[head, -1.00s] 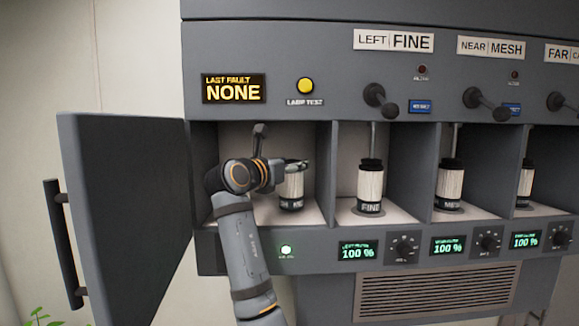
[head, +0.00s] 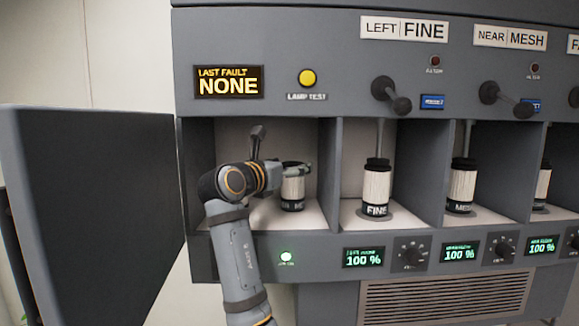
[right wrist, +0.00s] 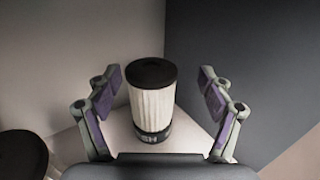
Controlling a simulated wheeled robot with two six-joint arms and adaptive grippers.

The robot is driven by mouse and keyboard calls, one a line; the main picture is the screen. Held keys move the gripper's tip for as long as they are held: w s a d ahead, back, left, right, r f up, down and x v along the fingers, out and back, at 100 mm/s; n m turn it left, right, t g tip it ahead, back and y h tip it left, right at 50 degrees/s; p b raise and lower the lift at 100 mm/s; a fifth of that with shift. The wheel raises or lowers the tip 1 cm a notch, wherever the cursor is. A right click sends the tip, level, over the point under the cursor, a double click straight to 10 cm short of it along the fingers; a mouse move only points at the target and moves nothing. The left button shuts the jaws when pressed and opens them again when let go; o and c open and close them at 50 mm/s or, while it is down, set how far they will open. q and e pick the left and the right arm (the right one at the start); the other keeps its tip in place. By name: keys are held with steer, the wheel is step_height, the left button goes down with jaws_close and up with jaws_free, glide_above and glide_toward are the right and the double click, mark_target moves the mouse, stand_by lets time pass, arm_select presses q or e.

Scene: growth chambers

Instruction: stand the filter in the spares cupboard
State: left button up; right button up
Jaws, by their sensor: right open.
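The filter (head: 292,190), a white pleated cylinder with a dark cap and dark base, stands upright on the floor of the spares cupboard (head: 269,216), the leftmost bay. My right gripper (head: 297,169) is in the bay at the filter's upper part. In the right wrist view, the filter (right wrist: 152,108) stands between the spread fingers of my right gripper (right wrist: 160,80), with a gap on each side. My left gripper is not in view.
The cupboard door (head: 95,210) stands open at the left. A bay to the right holds the FINE filter (head: 376,187), and another the MESH filter (head: 462,184); grey dividers separate them. Another dark-topped round object (right wrist: 22,155) is partly visible at the wrist view's lower left.

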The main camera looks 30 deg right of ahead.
steer(key=shift+w+d+f, duration=0.15)
steer(key=shift+w+d, duration=0.05)
steer(key=shift+w, duration=0.05)
steer(key=shift+w+f, duration=0.15)
steer(key=shift+f, duration=0.1)
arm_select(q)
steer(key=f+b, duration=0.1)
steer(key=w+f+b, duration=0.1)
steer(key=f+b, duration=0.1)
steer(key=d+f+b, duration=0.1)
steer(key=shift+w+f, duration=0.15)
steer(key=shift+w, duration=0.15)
arm_select(e)
steer(key=v, duration=0.7)
steer(key=shift+r, duration=0.2)
steer(key=shift+a, duration=0.1)
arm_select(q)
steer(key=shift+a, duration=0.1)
